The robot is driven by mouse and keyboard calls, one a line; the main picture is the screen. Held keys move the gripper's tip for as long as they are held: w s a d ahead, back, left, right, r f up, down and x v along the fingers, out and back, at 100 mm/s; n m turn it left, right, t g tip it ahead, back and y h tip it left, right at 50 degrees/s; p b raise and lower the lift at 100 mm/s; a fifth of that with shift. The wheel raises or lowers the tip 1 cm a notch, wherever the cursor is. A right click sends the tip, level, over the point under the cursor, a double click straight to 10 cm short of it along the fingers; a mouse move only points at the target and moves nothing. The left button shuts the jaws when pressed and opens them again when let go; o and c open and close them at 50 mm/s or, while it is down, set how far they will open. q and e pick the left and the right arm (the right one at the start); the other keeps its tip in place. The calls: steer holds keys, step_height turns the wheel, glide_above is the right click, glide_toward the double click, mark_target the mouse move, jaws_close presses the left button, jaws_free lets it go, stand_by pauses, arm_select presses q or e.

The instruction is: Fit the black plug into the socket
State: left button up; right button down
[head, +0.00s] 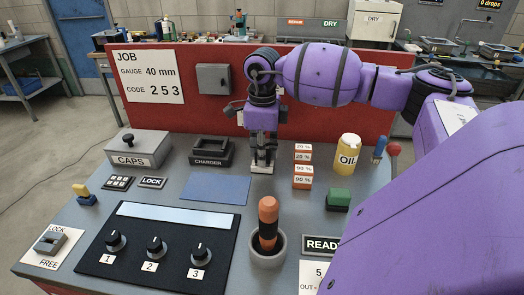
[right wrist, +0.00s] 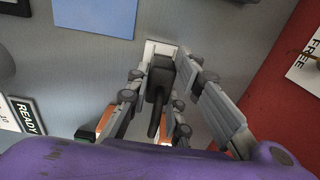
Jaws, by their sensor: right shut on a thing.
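My right gripper (head: 262,165) points down at the bench, between the blue mat and the stack of percent labels. In the right wrist view its fingers (right wrist: 160,75) are closed on the black plug (right wrist: 157,88), whose dark body and tail run between them. A white plate (right wrist: 150,48), which looks like the socket, lies just beyond the plug's front end. The white plate (head: 262,170) also shows under the fingertips in the head view. I cannot tell whether the plug is seated in it or just above it. My left gripper is not in view.
A black charger (head: 212,151) and a grey CAPS box (head: 138,149) stand to the left. Percent blocks (head: 302,167), a yellow OIL can (head: 348,154) and a green block (head: 339,199) stand right. An orange-handled tool (head: 268,218) stands in a grey cup in front. A red panel (head: 215,110) rises behind.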

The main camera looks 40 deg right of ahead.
steer(key=c, duration=1.5)
jaws_free()
step_height(320, 180, up, 12)
